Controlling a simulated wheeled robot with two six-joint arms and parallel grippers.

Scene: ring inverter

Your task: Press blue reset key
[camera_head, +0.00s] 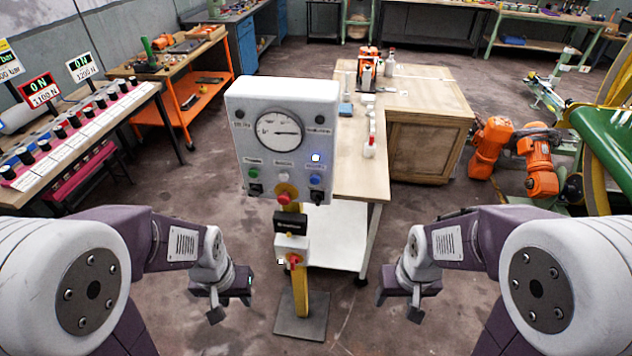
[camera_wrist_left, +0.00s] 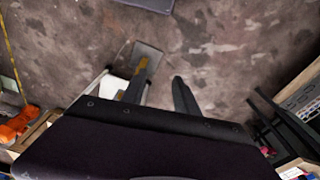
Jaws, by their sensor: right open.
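A white control box (camera_head: 282,115) stands upright on a yellow post ahead of me in the head view. A blue key (camera_head: 315,179) is on its lower right face, below a lit blue lamp (camera_head: 316,157). My left gripper (camera_head: 217,312) hangs low, left of the post, well below and apart from the key. My right gripper (camera_head: 415,312) hangs low to the right of the post, empty and apart from the box.
The box also carries a dial gauge (camera_head: 279,131), a green button (camera_head: 254,174) and a red knob (camera_head: 284,198). A wooden bench (camera_head: 362,180) stands close behind it. A console (camera_head: 85,135) is at left, and an orange machine (camera_head: 520,155) at right. Floor around the post's base plate (camera_head: 302,323) is clear.

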